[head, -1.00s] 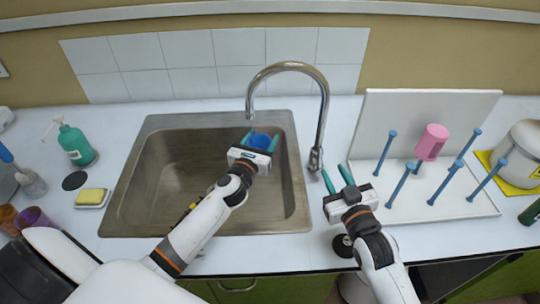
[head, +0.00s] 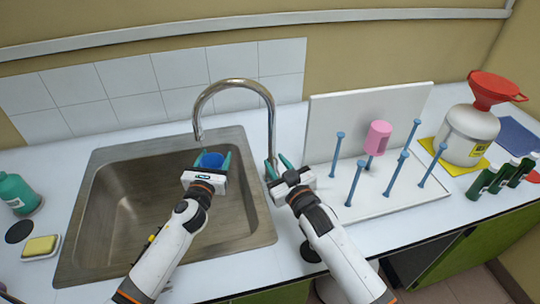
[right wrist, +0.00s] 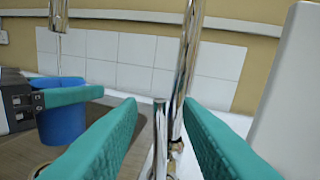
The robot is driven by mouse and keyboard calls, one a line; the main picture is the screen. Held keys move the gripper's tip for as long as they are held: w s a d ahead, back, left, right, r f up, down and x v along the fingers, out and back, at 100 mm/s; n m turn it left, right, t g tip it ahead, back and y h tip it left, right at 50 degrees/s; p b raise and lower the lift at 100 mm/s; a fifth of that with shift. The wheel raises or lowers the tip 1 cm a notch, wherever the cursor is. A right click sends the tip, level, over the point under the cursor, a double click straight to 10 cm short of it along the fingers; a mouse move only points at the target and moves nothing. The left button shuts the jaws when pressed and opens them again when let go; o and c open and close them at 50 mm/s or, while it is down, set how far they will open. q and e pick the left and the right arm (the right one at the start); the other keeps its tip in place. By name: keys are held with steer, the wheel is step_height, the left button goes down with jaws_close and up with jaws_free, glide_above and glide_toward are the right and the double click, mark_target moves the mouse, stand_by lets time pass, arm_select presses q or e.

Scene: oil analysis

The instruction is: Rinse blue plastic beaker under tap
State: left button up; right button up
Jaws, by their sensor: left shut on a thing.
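The blue plastic beaker (head: 212,160) is in my left gripper (head: 209,162), over the right part of the sink (head: 120,215). It is just below and slightly right of the spout end of the chrome tap (head: 272,125). My right gripper (head: 279,163) is at the tap's base. In its wrist view its green fingers (right wrist: 160,118) are spread, with the chrome post and a short lever (right wrist: 159,135) visible between them. I cannot tell if they touch.
A white drying rack (head: 395,212) with blue pegs and a pink beaker (head: 378,137) stands close right of my right gripper. A white container with a red funnel (head: 495,88) and green bottles are further right. A sponge (head: 40,246) and green soap bottle (head: 17,193) are left.

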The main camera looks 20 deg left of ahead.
steer(key=shift+x, duration=2)
jaws_close()
